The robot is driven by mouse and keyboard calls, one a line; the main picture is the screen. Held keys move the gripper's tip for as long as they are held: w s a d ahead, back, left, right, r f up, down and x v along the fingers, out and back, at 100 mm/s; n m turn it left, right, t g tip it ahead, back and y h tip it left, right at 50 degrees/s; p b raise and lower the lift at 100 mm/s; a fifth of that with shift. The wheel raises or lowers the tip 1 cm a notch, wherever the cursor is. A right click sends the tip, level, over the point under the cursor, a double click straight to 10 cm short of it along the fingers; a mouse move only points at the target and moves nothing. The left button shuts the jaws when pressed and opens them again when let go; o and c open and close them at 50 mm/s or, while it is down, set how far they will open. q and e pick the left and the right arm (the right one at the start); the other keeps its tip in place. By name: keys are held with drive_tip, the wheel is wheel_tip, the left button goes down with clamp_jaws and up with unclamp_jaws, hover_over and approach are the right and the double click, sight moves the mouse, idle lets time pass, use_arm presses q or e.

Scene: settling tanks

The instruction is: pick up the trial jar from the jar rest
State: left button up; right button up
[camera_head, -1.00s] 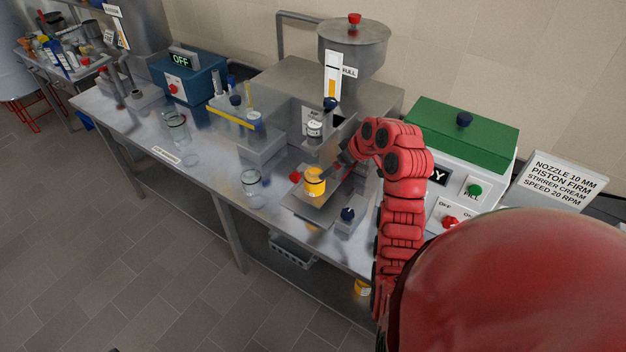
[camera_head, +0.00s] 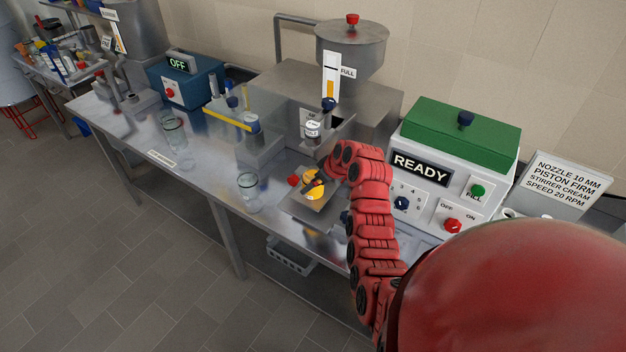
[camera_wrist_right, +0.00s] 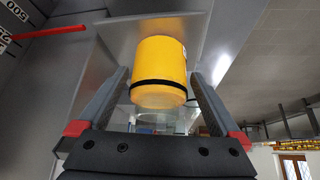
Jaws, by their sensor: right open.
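A yellow jar (camera_head: 312,192), which looks like the trial jar, stands on a flat metal plate (camera_head: 317,215), apparently the jar rest, at the bench front. My right gripper (camera_head: 323,182) is at the jar and hides part of it in the head view. In the right wrist view the yellow jar (camera_wrist_right: 160,62) with a black band is between the two open fingers of the gripper (camera_wrist_right: 159,80). A gap shows on each side near the fingertips, and the grey plate (camera_wrist_right: 112,35) shows beyond the jar. My left gripper is not in view.
A glass jar (camera_head: 249,190) stands further left. A green-topped machine reading READY (camera_head: 420,168) stands to the right.

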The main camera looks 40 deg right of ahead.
drive_tip(key=shift+p+x, duration=0.5)
drive_tip(key=shift+x, duration=0.9)
drive_tip(key=c, duration=1.3)
drive_tip(key=shift+r, duration=0.1)
